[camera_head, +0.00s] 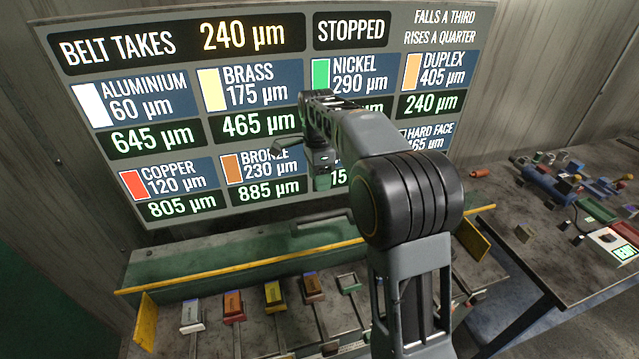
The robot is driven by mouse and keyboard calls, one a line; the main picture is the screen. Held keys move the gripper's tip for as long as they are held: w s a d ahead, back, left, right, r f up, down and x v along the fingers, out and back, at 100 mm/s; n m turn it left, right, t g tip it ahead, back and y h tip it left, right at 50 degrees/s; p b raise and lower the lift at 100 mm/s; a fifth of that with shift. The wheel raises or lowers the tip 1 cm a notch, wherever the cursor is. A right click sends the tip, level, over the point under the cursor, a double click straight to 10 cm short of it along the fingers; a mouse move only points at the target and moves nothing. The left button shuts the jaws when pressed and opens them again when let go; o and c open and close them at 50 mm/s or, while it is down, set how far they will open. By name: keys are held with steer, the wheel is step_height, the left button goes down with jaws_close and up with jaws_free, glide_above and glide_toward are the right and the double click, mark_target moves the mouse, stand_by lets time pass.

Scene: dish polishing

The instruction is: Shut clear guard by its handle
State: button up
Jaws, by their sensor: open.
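My gripper (322,180) hangs down from my raised arm in front of the display board, with its jaws open. I see nothing held between its fingers. A dark bar-shaped handle (322,217) shows just below it, above the green housing, with a visible gap between them. The guard's clear panel is hard to make out. A long yellow edge bar (235,268) runs across the front of the green housing, but I cannot tell whether it belongs to the guard. My arm hides part of the middle and right of the station.
Several coloured sample pieces on stems, including a red one (234,306) and a yellow one (274,296), stand in a row below the yellow bar. The display board (255,117) reads STOPPED. A side table (520,235) with several small items stands at right.

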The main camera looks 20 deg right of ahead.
steer(key=shift+r, duration=1.75)
steer(key=shift+c, duration=0.2)
